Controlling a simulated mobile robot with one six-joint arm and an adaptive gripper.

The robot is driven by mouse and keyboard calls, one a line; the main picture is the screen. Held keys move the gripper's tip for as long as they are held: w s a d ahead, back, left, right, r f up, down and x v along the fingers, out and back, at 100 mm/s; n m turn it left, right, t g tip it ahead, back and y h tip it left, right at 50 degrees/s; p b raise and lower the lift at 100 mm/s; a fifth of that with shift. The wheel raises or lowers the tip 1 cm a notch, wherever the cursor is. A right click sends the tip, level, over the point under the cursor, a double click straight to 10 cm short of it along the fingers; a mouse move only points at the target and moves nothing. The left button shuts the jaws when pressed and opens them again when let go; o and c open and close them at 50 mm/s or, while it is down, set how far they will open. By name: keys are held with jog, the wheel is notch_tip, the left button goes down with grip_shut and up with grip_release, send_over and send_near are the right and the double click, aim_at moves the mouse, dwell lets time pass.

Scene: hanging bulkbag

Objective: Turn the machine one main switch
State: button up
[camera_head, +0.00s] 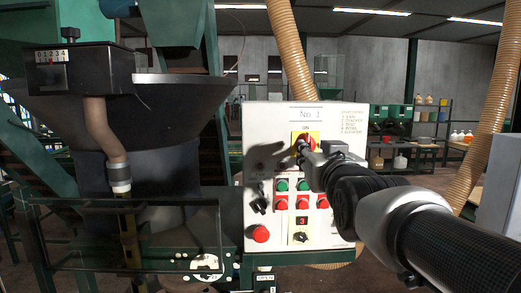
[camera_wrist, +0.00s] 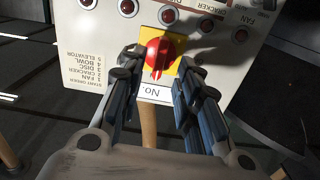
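The machine one main switch is a red rotary knob on a yellow plate (camera_head: 300,139), under the label "No. 1" on a white control panel (camera_head: 268,125). The wrist view shows this panel upside down, with the red knob (camera_wrist: 157,56) in the upper middle. My gripper (camera_wrist: 163,62) has its two fingers spread, one on each side of the knob, with gaps showing. Whether the tips are level with the knob in depth is unclear. In the head view my gripper (camera_head: 311,158) covers part of the switch from the lower right.
Red and green buttons (camera_head: 281,194) sit below the switch, with a large red button (camera_head: 261,233) at lower left. A dark hopper (camera_head: 150,120) stands left of the panel. Tan hoses (camera_head: 290,50) hang behind. Shelves with bottles (camera_head: 430,115) are at the back right.

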jog(key=s, duration=0.8)
jog(key=s+f+g, duration=0.6)
jog(key=s+f, duration=0.6)
jog(key=f, duration=0.3)
jog(key=s+f+g, duration=0.7)
jog(key=s+f, duration=0.5)
jog(key=f, duration=0.4)
jog(key=shift+f, duration=0.15)
